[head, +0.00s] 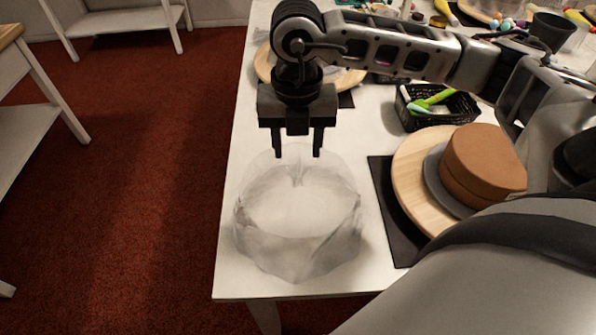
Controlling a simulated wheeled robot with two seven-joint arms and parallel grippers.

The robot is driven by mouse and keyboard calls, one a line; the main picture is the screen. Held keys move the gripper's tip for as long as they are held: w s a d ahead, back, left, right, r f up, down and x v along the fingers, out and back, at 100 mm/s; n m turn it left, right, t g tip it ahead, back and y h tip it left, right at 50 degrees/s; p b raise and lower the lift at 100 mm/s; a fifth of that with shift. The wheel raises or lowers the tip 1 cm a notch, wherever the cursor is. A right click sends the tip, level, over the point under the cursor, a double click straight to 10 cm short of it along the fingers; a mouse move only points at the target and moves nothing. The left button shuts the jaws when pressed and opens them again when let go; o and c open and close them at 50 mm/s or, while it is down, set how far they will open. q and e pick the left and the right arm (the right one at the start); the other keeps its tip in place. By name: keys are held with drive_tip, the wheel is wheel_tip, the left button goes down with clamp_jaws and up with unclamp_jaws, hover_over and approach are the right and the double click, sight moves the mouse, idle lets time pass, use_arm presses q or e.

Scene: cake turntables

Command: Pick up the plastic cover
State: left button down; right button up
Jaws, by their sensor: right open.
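The plastic cover (299,225) is a clear, dome-like piece standing near the left front end of the white table. My right gripper (298,155) points down at the far edge of the cover, its two fingers apart. The fingertips overlap the top of the cover in the picture; I cannot tell whether they touch it. Nothing shows between the fingers. My left gripper is not in view.
Right of the cover, a brown cake (483,165) sits on a wooden turntable (412,178) over a black mat (384,195). Behind is a black basket (455,112) with a green tool. Another wooden turntable (345,78) stands behind my gripper. Red carpet lies left of the table.

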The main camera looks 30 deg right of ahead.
sight(298, 172)
drive_tip(key=shift+s+f+p, duration=0.15)
drive_tip(key=shift+f+p, duration=0.45)
drive_tip(key=shift+f, duration=2.05)
clamp_jaws()
